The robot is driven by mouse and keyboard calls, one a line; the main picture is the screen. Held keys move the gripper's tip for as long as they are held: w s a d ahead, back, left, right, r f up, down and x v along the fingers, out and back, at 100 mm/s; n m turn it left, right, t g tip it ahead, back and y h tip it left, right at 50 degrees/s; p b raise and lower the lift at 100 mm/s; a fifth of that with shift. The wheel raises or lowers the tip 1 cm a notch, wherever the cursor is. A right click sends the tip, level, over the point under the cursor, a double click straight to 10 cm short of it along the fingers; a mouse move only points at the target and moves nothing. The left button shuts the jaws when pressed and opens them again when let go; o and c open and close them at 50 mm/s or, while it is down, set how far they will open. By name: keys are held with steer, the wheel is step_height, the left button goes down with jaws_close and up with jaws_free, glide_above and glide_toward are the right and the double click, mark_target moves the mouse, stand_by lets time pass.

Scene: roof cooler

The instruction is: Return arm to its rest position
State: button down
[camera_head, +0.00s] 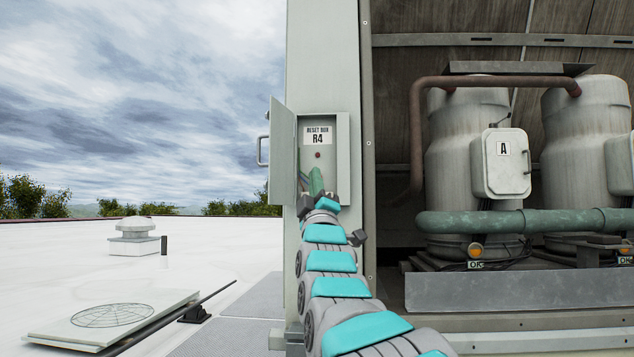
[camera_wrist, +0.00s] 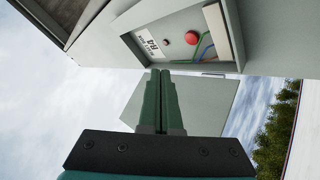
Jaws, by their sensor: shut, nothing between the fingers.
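My arm reaches up from the bottom of the head view to the reset box R4 (camera_head: 343,140), which is fixed to the grey post. The box door (camera_head: 283,150) stands open to the left. Whether the fingers touch the box cannot be told.
Right of the post is an open cooler bay with grey tanks (camera_head: 465,150), a green pipe (camera_head: 470,222) and box A (camera_head: 502,163). Left is open white roof with a vent (camera_head: 135,238) and a flat panel with a round grille (camera_head: 112,316).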

steer(key=shift+s, duration=0.45)
steer(key=shift+d+f, duration=0.1)
